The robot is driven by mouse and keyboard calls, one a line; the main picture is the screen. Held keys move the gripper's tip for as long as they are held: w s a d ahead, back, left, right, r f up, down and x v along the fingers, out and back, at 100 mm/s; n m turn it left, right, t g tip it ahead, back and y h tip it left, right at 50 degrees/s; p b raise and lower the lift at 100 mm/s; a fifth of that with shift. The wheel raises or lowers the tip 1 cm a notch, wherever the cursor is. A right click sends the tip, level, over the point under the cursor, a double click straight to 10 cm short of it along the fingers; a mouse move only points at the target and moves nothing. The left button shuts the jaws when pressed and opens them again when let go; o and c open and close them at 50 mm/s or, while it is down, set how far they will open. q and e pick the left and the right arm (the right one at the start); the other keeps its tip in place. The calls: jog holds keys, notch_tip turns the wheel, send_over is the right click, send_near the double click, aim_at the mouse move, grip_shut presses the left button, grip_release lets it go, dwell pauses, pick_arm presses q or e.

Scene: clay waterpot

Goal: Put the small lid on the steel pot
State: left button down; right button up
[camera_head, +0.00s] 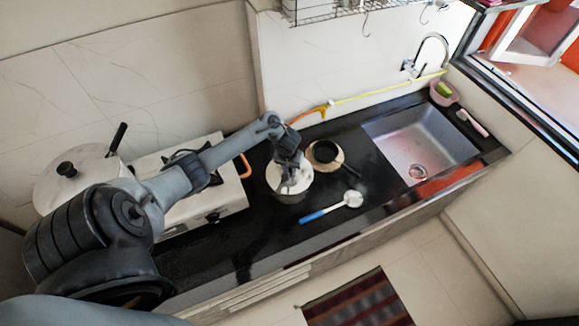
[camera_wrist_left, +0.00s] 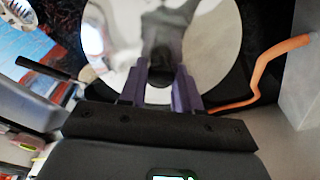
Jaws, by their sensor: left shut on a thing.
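My left gripper (camera_head: 290,180) points down over the counter and is shut on the small lid (camera_head: 302,180), a shiny, pale round disc. The lid covers the pot's top in the head view. I cannot tell whether the lid touches the rim. My right gripper is not in view.
A small dark pan (camera_head: 325,151) stands close right of the pot. A blue-handled skimmer (camera_head: 330,208) lies in front. The stove (camera_head: 222,202) and a large lidded pot (camera_head: 80,178) are left. The sink (camera_head: 415,145) is right. An orange hose (camera_head: 305,117) runs behind.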

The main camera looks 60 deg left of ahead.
pick_arm(q)
jog(key=shift+f, duration=0.45)
dwell(0.8)
jog(key=c, duration=0.9)
grip_release()
jog(key=shift+o, duration=1)
jog(key=shift+s+a, duration=0.1)
jog(key=shift+s, duration=0.05)
jog(key=shift+p, duration=0.3)
jog(key=shift+d+r, duration=0.35)
jog(key=shift+r, duration=0.25)
notch_tip(320, 180, up, 10)
jog(key=p, duration=0.4)
jog(key=shift+s+p, duration=0.35)
jog(key=shift+s, duration=0.1)
jog(key=shift+d, duration=0.1)
